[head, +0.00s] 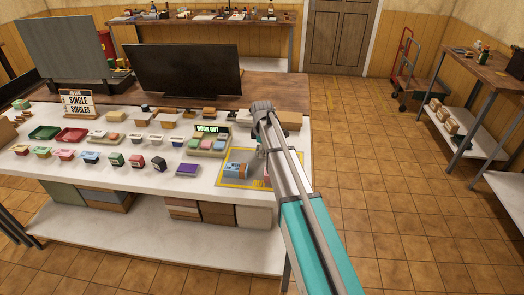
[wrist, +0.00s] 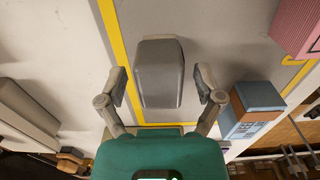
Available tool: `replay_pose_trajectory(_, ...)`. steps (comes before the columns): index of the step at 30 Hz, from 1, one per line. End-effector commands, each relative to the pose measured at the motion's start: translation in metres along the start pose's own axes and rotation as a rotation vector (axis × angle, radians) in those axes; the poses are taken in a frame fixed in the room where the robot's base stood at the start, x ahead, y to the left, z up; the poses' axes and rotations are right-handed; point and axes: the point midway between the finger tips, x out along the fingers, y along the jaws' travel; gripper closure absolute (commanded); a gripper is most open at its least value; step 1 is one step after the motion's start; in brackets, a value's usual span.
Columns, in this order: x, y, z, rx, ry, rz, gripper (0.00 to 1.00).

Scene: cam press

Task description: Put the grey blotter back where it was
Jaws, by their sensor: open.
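A grey block with bevelled edges, which looks like the grey blotter (wrist: 160,73), is in the middle of the wrist view. It is over the grey mat with the yellow border (wrist: 220,38), close to the yellow line on its left. My gripper (wrist: 160,84) is open, with one finger on each side of the block and a visible gap on both sides. In the head view my arm reaches over the right end of the white table (head: 120,180), above the mat (head: 233,184). The arm hides the blotter there.
A blue and orange box (wrist: 250,108) stands close to the right finger, and a pink box (wrist: 298,28) lies farther right. A purple box (head: 187,170) is left of the mat.

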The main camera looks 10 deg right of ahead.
Motion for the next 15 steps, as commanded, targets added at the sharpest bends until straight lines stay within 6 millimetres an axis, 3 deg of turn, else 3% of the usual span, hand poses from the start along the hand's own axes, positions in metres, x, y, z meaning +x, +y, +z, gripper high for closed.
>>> replay_pose_trajectory(15,-0.044,0.000,0.000,0.000,0.000,0.000,0.15)
